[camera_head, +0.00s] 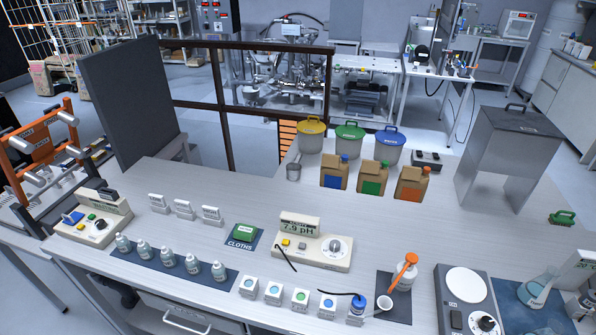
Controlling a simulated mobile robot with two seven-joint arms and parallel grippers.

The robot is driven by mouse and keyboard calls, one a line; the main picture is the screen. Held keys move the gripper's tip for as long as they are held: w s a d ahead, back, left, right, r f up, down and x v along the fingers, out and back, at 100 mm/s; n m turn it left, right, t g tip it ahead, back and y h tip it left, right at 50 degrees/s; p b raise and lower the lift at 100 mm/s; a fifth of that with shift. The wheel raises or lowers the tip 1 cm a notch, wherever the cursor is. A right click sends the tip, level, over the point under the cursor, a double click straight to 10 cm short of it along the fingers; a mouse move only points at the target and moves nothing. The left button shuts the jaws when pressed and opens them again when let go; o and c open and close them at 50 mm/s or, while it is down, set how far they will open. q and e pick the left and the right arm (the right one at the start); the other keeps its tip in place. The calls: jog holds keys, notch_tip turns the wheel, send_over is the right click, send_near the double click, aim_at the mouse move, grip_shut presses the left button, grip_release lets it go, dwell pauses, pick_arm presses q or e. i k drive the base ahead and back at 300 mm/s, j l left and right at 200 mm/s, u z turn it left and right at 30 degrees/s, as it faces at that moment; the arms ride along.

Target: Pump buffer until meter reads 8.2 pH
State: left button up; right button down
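The pH meter (314,252) is a cream box near the middle of the table. Its raised display (299,227) reads 7.9 pH. It has a yellow button and a round dial, and a black cable lies over its front left. A bottle with an orange pump-like top (405,270) stands on a dark mat (394,313) at the front right. A small white cup or spoon (377,308) is in front of it. Neither gripper shows.
Several small bottles (168,256) stand on a dark mat at left, with several small white boxes (274,292) along the front edge. A hotplate-like device (467,297) stands right of the pump bottle. Brown jugs (372,178) and lidded buckets (349,138) stand at the back. The table's middle right is clear.

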aim_at(411, 258)
jog(key=i+l, duration=0.3)
jog(key=l, duration=0.15)
jog(key=i+l, duration=0.3)
jog(key=l, duration=0.2)
